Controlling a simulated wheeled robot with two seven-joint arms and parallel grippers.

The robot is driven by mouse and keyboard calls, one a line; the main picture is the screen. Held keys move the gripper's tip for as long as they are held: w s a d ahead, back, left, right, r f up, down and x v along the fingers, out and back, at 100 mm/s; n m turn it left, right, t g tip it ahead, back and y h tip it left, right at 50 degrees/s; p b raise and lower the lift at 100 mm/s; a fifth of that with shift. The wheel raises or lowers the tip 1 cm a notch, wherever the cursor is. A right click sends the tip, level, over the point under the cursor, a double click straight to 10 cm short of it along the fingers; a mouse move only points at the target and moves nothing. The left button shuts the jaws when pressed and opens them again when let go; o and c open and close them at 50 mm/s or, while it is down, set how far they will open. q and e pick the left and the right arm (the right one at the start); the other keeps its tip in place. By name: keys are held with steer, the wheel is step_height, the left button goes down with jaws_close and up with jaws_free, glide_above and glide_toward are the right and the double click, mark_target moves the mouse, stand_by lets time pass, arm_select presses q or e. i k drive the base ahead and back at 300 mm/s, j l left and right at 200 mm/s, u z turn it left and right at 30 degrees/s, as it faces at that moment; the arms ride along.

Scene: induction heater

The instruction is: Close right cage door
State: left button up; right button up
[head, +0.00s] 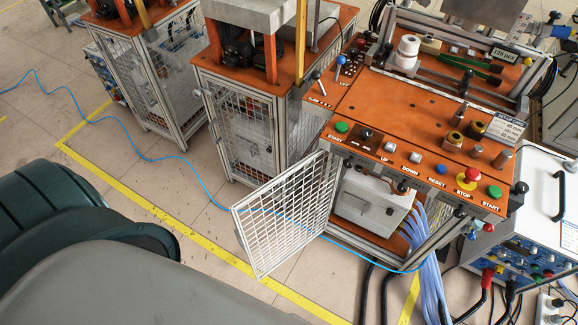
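The cage door (288,213) is a white wire-mesh panel in a pale metal frame. It stands swung open from the lower front of the orange-topped machine (405,115), its free edge toward the lower left. Behind the opening, a white box (372,205) and a bundle of blue hoses (426,262) show inside the cage. No other open door shows on this machine. Neither of my grippers is in the head view.
Control buttons and levers line the machine's front edge. Other caged machines (245,105) stand at the left. A blue cable (135,150) crosses the tiled floor by yellow tape (190,240). A power unit (535,215) stands at the right. Floor left of the door is mostly clear.

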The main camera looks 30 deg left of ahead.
mark_target(240, 232)
steer(key=k, duration=0.5)
steer(key=z, duration=1.5)
steer(key=k+j, duration=0.15)
steer(key=j, duration=0.25)
steer(key=k+j, duration=0.1)
steer(key=j, duration=0.3)
steer(key=k+j, duration=0.15)
steer(key=j, duration=0.3)
steer(key=k+j, duration=0.15)
steer(key=j, duration=0.25)
steer(key=k+j, duration=0.15)
steer(key=j, duration=0.25)
steer(key=k+j, duration=0.1)
steer(key=j, duration=0.3)
steer(key=k+j, duration=0.15)
steer(key=j, duration=0.25)
steer(key=k+j, duration=0.15)
steer(key=j, duration=0.3)
